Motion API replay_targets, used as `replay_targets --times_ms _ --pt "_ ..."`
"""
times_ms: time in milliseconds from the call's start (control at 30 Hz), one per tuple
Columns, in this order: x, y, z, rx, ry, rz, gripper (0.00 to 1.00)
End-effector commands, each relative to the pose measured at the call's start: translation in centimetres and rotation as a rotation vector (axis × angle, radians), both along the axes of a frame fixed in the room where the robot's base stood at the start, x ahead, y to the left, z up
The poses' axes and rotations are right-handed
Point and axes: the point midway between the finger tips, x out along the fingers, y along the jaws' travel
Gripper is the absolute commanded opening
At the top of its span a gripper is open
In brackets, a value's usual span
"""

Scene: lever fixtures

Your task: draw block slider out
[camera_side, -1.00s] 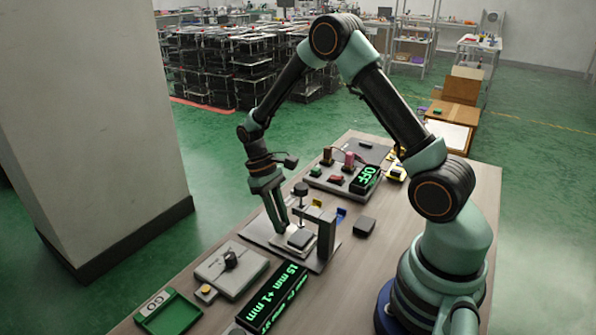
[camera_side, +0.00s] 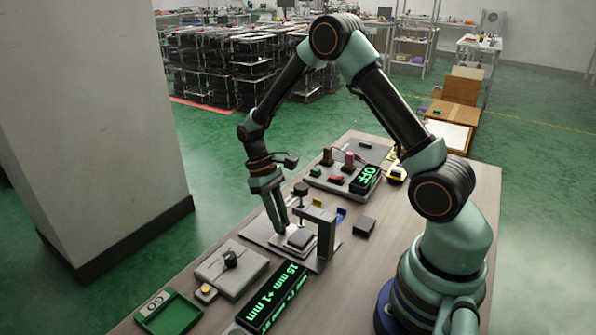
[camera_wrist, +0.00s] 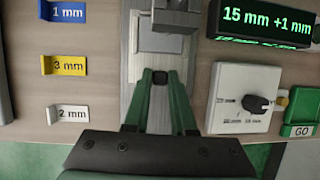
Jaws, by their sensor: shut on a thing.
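The block slider (camera_wrist: 177,62) is a pale metal strip in the track of the gauge fixture, with a small dark knob (camera_wrist: 160,77) at its near end. My gripper (camera_wrist: 160,76) is shut on that knob, its two green fingers meeting around it. In the side view my gripper (camera_side: 283,229) points down at the slider's left end. A grey block (camera_side: 299,239) sits on the slider by the fixture's upright arch (camera_side: 327,236). The fingers hide the knob in the side view.
A display (camera_side: 272,298) reads "15 mm +1 mm". A dial box (camera_wrist: 242,106) and a green GO tray (camera_side: 168,314) stand beside the fixture. Tags marked 1 mm (camera_wrist: 65,12), 3 mm (camera_wrist: 65,65) and 2 mm (camera_wrist: 68,113) stand on the other side.

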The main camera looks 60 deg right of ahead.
Motion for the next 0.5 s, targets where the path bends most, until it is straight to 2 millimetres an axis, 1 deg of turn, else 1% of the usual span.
replay_targets --times_ms 33,133,233,500 --pt "-0.1 0.3 0.1 0.001 0.006 0.009 0.0" --pt "0.0 0.3 0.1 0.0 0.006 0.009 0.0" --pt "0.6 0.3 0.1 0.0 0.006 0.009 0.0" --pt "4.3 0.3 0.0 -0.005 0.005 0.012 0.0"
